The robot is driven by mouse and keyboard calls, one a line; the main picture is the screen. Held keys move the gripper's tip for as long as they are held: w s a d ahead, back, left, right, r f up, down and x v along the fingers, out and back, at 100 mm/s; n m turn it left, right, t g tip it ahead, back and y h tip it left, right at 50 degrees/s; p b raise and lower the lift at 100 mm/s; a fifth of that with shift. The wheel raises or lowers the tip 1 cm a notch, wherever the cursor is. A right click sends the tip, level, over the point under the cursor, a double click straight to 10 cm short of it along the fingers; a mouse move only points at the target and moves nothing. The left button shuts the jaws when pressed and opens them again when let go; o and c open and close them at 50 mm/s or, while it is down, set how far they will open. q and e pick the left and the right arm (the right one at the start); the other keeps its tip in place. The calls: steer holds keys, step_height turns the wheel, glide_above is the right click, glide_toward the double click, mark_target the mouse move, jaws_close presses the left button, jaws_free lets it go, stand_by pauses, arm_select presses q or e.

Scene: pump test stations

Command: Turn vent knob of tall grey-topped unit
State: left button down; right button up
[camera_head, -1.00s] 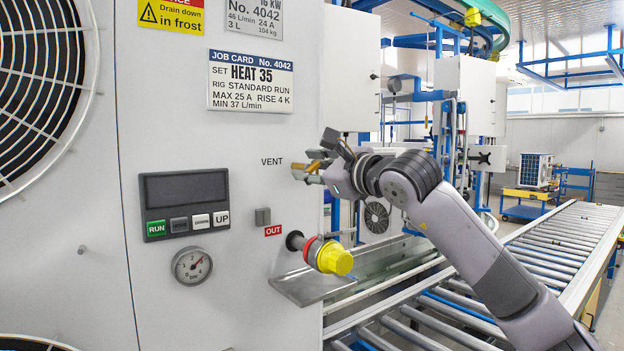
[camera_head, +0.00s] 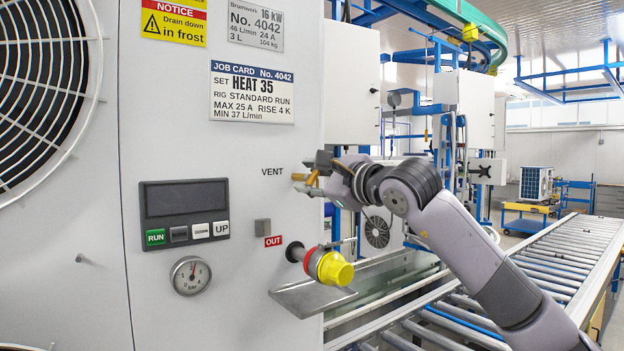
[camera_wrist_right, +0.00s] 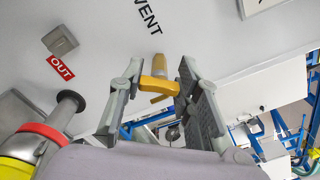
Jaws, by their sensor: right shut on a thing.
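The white front of the unit (camera_head: 165,120) fills the left of the head view; its top is out of view. The vent knob (camera_head: 299,177) is a yellow lever on a brass stem, right of the black VENT lettering. In the wrist view the vent knob (camera_wrist_right: 158,84) sits between the two grey fingers of my right gripper (camera_wrist_right: 155,90). My right gripper (camera_head: 318,172) is shut on the knob, its arm coming in from the right. My left gripper is not in view.
Below the knob, the OUT pipe with a red ring and yellow cap (camera_head: 335,269) sticks out above a metal drip tray (camera_head: 312,298). A pressure gauge (camera_head: 190,276) and a control panel (camera_head: 185,212) are on the left. A roller conveyor (camera_head: 560,245) runs at the right.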

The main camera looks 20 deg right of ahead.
steer(key=o, duration=1.2)
steer(key=shift+c, duration=0.2)
steer(key=v, duration=1.2)
